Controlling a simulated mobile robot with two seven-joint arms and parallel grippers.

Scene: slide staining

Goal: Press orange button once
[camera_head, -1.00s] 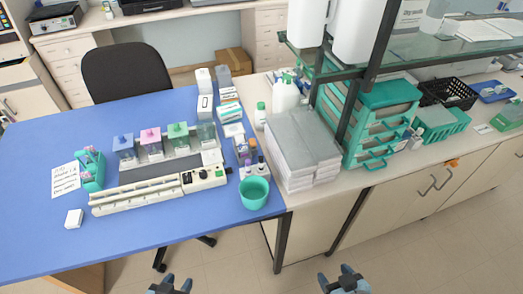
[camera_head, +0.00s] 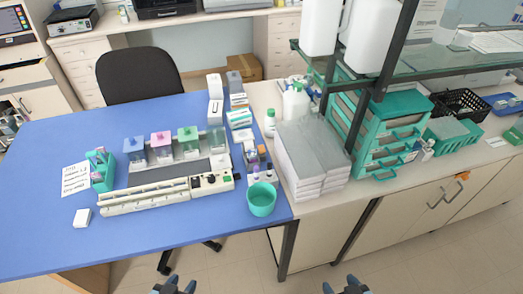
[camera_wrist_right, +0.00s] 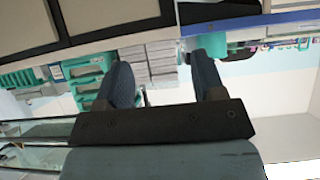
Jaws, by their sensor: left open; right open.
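The staining device (camera_head: 145,196) is a long cream unit on the blue table. Its control panel (camera_head: 211,182) at the right end carries dark knobs and a small green switch. I cannot make out an orange button on it at this size. My left gripper (camera_head: 174,287) is open and empty at the bottom edge of the head view, in front of the table. My right gripper (camera_head: 346,287) is open and empty at the bottom, right of centre. It also shows in the right wrist view (camera_wrist_right: 168,75), with nothing between its fingers. Both grippers are well away from the device.
Coloured staining jars (camera_head: 161,144) stand behind the device, and a teal cup (camera_head: 262,199) sits to its right. Stacked grey-white boxes (camera_head: 312,160) and a teal drawer unit (camera_head: 385,145) stand on the right bench. A small orange piece (camera_head: 463,176) shows on the bench front.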

